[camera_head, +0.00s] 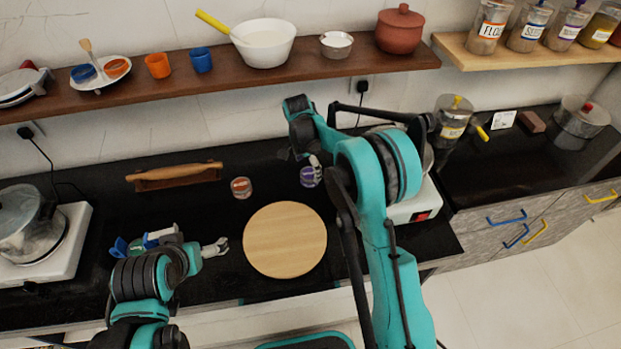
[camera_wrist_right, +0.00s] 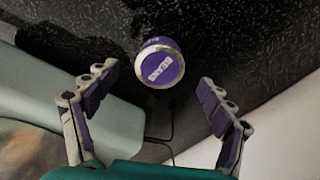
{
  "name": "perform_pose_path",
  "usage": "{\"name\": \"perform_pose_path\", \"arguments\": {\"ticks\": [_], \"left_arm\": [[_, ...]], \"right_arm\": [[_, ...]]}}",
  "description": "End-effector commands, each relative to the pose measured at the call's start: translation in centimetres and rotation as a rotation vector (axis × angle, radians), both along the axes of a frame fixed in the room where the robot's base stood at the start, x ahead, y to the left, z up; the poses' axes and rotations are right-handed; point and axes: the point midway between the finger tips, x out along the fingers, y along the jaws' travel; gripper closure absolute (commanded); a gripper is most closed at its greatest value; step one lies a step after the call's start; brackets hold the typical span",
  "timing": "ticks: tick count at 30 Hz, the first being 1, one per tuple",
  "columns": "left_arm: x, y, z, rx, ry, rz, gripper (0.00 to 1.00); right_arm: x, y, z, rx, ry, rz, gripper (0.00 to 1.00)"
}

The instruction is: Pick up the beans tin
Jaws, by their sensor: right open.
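The beans tin (camera_wrist_right: 160,62) has a purple label with white lettering and a pale metal rim. It stands on the black counter and lies between and beyond the fingertips of my right gripper (camera_wrist_right: 158,82) in the right wrist view. The fingers are spread wide and apart from the tin. In the head view the purple tin (camera_head: 311,177) shows just below the right gripper (camera_head: 314,163), partly covered by it. My left gripper (camera_head: 217,247) is over the counter left of the round board, away from the tin; its finger gap is too small to judge.
A second small tin with an orange-brown label (camera_head: 241,188) stands left of the beans tin. A round wooden board (camera_head: 285,240) lies in front. A rolling pin (camera_head: 175,176) lies left. A white appliance (camera_head: 415,205) stands close on the right. A wooden shelf (camera_head: 200,83) runs above.

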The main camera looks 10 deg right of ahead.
Motion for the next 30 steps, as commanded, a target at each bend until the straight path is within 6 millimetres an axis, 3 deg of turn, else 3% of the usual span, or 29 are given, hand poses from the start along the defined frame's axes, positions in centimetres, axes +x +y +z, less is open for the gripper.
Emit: {"name": "perform_pose_path", "arguments": {"ticks": [9,16,17,23,24,30], "left_arm": [[0.0,0.0,-2.1,0.000,0.000,0.000,0.05],[0.0,0.0,-2.0,0.000,0.000,0.000,0.05],[0.0,0.0,-2.0,0.000,0.000,0.000,0.05],[0.0,0.0,-2.0,0.000,0.000,0.000,0.05],[0.0,0.0,-2.0,0.000,0.000,0.000,0.05],[0.0,0.0,-2.0,0.000,0.000,0.000,0.05]], "right_arm": [[0.3,-0.7,-4.5,0.000,-0.001,0.000,0.18],[0.3,-0.7,-4.6,0.000,-0.001,0.001,0.18],[0.3,-0.7,-4.6,0.000,-0.001,0.001,0.23],[0.3,-0.7,-4.6,0.000,-0.001,0.001,0.76],[0.3,-0.7,-4.6,0.000,-0.001,0.001,0.80],[0.3,-0.7,-4.6,0.000,-0.001,0.001,0.80]]}}
